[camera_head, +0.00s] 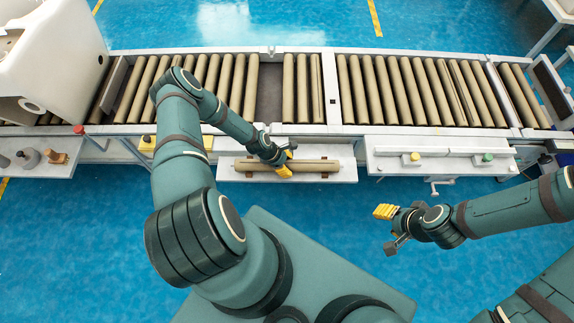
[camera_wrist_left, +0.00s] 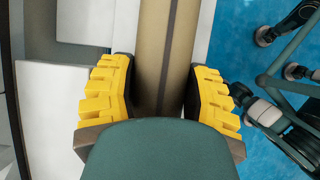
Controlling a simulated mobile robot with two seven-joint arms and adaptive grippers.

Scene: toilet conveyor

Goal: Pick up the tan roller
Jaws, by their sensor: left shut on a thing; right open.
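A tan roller (camera_head: 316,165) lies lengthwise on a white shelf (camera_head: 345,177) in front of the conveyor in the head view. In the left wrist view the yellow fingers of the left gripper (camera_wrist_left: 158,95) are shut on the tan roller (camera_wrist_left: 168,50), one on each side. The roller looks to be still at the shelf; I cannot tell whether it is lifted. My right gripper (camera_head: 391,225) is open and empty, over the blue floor at the right.
The conveyor frame (camera_head: 333,100) runs behind the shelf with rows of tan rollers. It has a gap (camera_head: 270,95) between rollers, left of the middle. A white machine (camera_head: 60,60) stands at the far left. Another white shelf (camera_head: 440,165) stands to the right. The blue floor (camera_head: 90,240) in front is clear.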

